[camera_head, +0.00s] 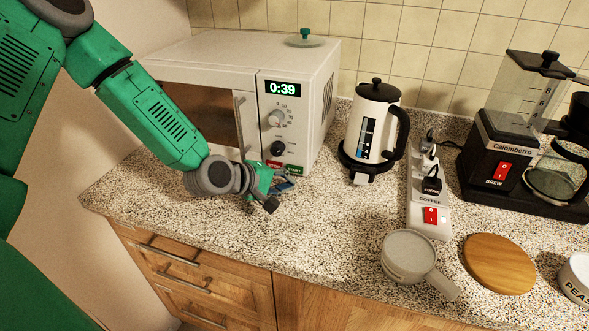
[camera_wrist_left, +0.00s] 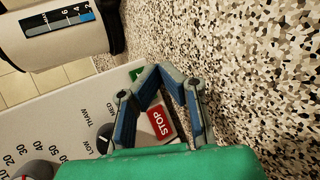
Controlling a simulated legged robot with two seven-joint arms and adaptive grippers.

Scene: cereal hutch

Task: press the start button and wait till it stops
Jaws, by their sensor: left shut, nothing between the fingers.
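The white microwave (camera_head: 213,48) stands on the counter at the back left, door closed, with a lit green display (camera_head: 283,89) reading 0:39. The green start button (camera_head: 295,170) is at the bottom right of its front panel, beside the red stop button (camera_head: 274,164). In the left wrist view part of the start button (camera_wrist_left: 136,73) shows behind the fingers, and the STOP button (camera_wrist_left: 160,122) shows between them. My left gripper (camera_head: 286,185) is shut and empty, just in front of these buttons; its tips (camera_wrist_left: 161,74) are close to the start button, contact unclear. My right gripper is out of view.
A kettle (camera_head: 371,122) stands right of the microwave. A power strip (camera_head: 427,217), a coffee maker (camera_head: 490,150), a portafilter-like cup (camera_head: 408,252) and a round wooden board (camera_head: 499,264) are farther right. Counter before the kettle is clear.

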